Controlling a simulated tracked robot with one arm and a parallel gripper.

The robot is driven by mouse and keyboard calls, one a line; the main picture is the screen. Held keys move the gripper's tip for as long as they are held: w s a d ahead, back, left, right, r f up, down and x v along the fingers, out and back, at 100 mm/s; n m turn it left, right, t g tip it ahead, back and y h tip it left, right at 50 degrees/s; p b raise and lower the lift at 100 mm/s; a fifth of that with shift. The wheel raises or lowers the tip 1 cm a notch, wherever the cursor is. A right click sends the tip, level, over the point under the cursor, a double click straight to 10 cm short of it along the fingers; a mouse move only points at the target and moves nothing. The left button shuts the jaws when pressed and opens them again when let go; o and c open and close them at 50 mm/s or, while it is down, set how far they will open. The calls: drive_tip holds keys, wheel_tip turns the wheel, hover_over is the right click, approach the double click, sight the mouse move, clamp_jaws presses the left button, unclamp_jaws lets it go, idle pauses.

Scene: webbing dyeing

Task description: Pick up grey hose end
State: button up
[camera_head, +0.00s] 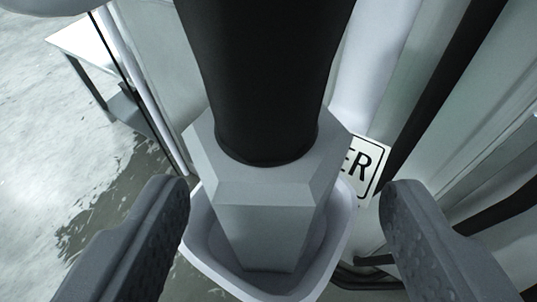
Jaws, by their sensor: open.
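The grey hose end (265,190) is a faceted grey fitting on a thick black hose (262,70) that comes down from the top of the view. Its lower part sits inside a pale grey cup-like holder (207,262). My gripper (287,205) is open, with one dark textured finger to the left of the hose end and one to the right. Visible gaps separate both fingers from the fitting in the picture.
A white sign (364,168) with the letters "ER" is behind the hose end at right. Black tubes (440,85) and pale panels (490,95) fill the right side. A white table (75,38) stands at far left on a partly wet concrete floor (40,150).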

drive_tip(key=x, duration=0.1)
drive_tip(key=b+x, duration=0.1)
drive_tip(key=x, duration=0.1)
drive_tip(key=b+x, duration=0.1)
drive_tip(key=x, duration=0.1)
drive_tip(key=shift+w+a+r, duration=0.1)
drive_tip(key=shift+a, duration=0.2)
drive_tip(key=shift+r, duration=0.1)
drive_tip(key=c, duration=1.3)
drive_tip(key=shift+r, duration=0.15)
